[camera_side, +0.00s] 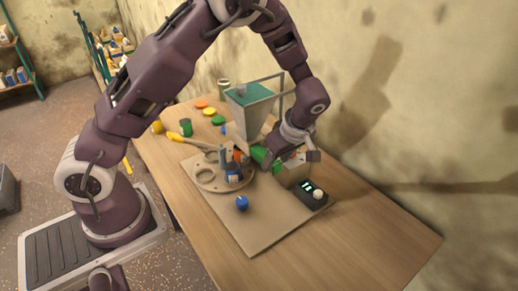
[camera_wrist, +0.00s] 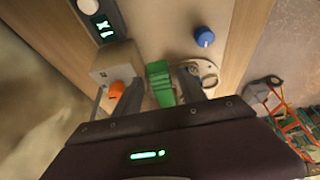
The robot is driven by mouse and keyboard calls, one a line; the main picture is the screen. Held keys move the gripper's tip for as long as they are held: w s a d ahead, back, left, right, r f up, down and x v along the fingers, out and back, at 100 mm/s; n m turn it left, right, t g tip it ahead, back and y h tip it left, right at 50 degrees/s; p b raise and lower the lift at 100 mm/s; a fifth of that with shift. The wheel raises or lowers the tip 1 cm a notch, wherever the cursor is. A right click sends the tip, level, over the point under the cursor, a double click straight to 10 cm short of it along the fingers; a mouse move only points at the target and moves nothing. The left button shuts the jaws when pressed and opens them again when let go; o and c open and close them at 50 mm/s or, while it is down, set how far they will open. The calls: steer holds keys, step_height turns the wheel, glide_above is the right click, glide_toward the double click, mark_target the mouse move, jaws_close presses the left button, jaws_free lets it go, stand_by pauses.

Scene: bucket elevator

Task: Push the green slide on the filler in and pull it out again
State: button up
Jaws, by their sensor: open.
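The green slide (camera_wrist: 160,84) shows in the wrist view between the two dark fingers of my gripper (camera_wrist: 157,88). The fingers are open, with the slide lying in the gap; I cannot tell whether either finger touches it. In the side view the green slide (camera_side: 261,156) sits low on the filler (camera_side: 249,108), a grey tapered hopper with green inside its top. My gripper (camera_side: 277,150) is beside the filler's lower part, its fingertips partly hidden. How far the slide is in cannot be read clearly.
A round plate (camera_side: 208,178) with small buckets stands left of the filler on a board. A blue knob (camera_side: 241,203) is in front. A black display box (camera_side: 313,194) with a white knob is at right, beside a beige box with an orange part (camera_wrist: 122,88).

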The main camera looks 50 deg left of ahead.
steer(key=shift+v, duration=1.45)
step_height(320, 180, up, 6)
steer(key=shift+f, duration=0.1)
steer(key=s+d+r+m+t+h, duration=0.1)
steer(key=s+r+m+t+h, duration=0.25)
steer(key=s+r+m, duration=0.8)
steer(key=s+d+r+m+t+h, duration=0.1)
steer(key=s+m, duration=0.5)
steer(key=s, duration=0.6)
steer(key=shift+s+d+r+t, duration=0.25)
steer(key=shift+d+r+t, duration=0.2)
steer(key=shift+d+t, duration=0.1)
